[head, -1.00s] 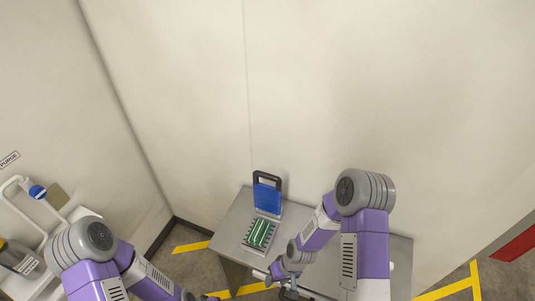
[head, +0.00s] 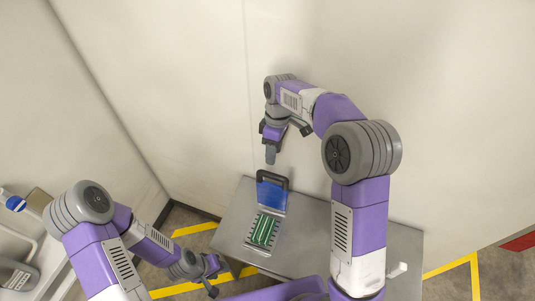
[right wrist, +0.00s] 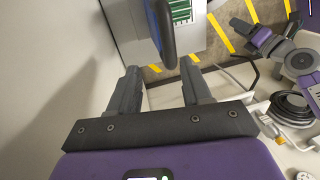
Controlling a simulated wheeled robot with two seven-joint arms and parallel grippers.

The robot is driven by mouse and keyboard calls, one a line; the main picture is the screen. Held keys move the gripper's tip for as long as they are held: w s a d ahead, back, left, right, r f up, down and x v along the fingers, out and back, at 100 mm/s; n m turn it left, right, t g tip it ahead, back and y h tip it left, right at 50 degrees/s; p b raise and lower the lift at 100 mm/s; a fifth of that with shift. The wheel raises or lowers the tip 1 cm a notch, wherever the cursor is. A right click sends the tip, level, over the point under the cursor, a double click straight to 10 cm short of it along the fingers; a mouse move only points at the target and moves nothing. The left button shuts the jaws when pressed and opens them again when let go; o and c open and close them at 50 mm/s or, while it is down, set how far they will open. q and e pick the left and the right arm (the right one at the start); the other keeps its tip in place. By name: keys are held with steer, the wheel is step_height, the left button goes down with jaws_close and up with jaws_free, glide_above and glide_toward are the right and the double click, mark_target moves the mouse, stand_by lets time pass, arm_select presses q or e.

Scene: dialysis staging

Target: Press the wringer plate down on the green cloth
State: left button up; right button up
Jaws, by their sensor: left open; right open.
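The wringer plate (head: 271,195) is blue with a dark handle (head: 273,175) on top. It stands raised at the back of the grey wringer base. The green cloth (head: 263,231) lies on the ribbed base in front of it; part of the cloth (right wrist: 183,11) shows in the right wrist view. My right gripper (head: 271,158) is open above the handle in the head view. In the right wrist view its fingers (right wrist: 160,75) are apart and empty, with the raised plate's edge (right wrist: 161,32) beyond their tips. My left gripper (head: 213,278) is open and empty, low to the left of the table.
The wringer stands on a grey metal table (head: 315,235) close to the wall. The tabletop right of the wringer is clear, but my right arm passes over it. A white unit (head: 25,245) stands at the far left. Yellow lines mark the floor.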

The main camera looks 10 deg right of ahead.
mark_target(273, 174)
steer(key=shift+s+a+f, duration=0.1)
steer(key=shift+s+f, duration=0.3)
steer(key=shift+s, duration=0.25)
steer(key=shift+s+a+f, duration=0.1)
steer(key=shift+s+f, duration=0.25)
steer(key=shift+s, duration=0.25)
steer(key=x, duration=0.4)
steer(key=shift+w+f, duration=0.3)
steer(key=shift+f, duration=0.15)
steer(key=shift+s+f, duration=0.1)
steer(key=shift+s, duration=0.1)
steer(key=shift+w, duration=0.1)
steer(key=shift+c, duration=1)
jaws_close()
